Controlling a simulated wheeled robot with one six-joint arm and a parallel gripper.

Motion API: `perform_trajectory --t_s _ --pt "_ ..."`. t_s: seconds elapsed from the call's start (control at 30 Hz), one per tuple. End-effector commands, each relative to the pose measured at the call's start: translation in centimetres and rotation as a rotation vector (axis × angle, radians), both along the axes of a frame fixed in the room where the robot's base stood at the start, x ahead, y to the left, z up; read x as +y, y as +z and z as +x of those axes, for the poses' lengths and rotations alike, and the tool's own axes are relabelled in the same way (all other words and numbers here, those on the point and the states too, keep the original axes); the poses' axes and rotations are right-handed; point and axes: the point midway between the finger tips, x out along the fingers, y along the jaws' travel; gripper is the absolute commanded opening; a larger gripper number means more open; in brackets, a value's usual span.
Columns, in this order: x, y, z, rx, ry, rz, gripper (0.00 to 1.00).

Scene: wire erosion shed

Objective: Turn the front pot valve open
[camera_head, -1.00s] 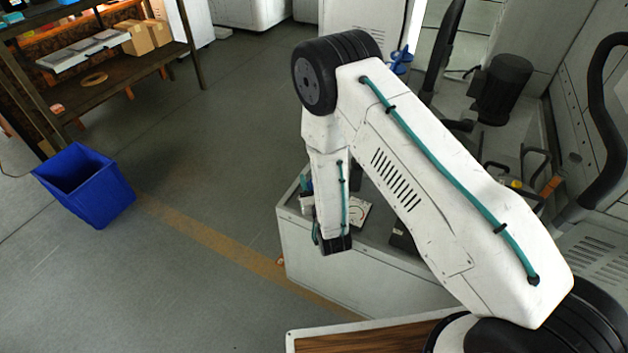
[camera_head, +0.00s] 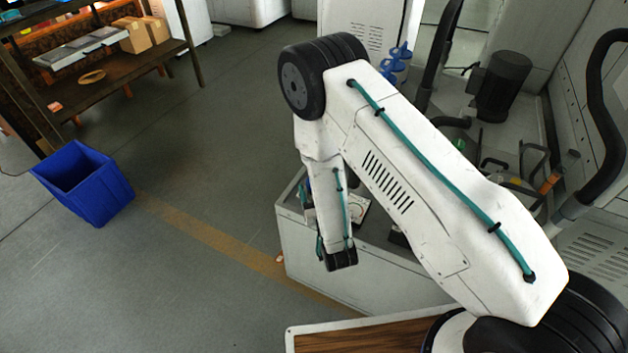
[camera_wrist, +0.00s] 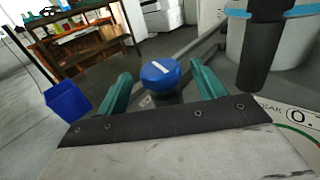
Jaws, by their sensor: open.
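The valve shows in the wrist view as a round blue knob (camera_wrist: 158,84) with a white bar on its top, on a dark stem or pipe. My gripper (camera_wrist: 161,72) has two teal fingers spread apart, one to the left and one to the right of the knob. The knob sits in the gap between them, seemingly apart from both. In the head view my arm hides the knob, and the gripper is mostly hidden too.
A blue bin (camera_head: 85,188) stands on open floor beside a shelf (camera_head: 120,80). Blue fittings (camera_head: 396,62) stand behind my arm.

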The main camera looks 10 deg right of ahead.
Motion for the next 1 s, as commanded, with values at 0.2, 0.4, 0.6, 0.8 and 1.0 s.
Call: perform_trajectory --t_s 0.2,0.4,0.6,0.8,1.0 --pt "-0.3 0.0 -2.4 0.0 0.001 0.0 0.69" --pt "-0.4 0.0 -2.7 -0.001 0.0 0.0 0.69" --pt "-0.3 0.0 -2.6 -0.002 -0.007 -0.003 0.69" --pt "0.5 0.2 -1.2 -0.028 -0.135 -0.041 0.69" --pt "1.8 0.4 -0.6 -0.037 -0.375 -0.052 0.69"
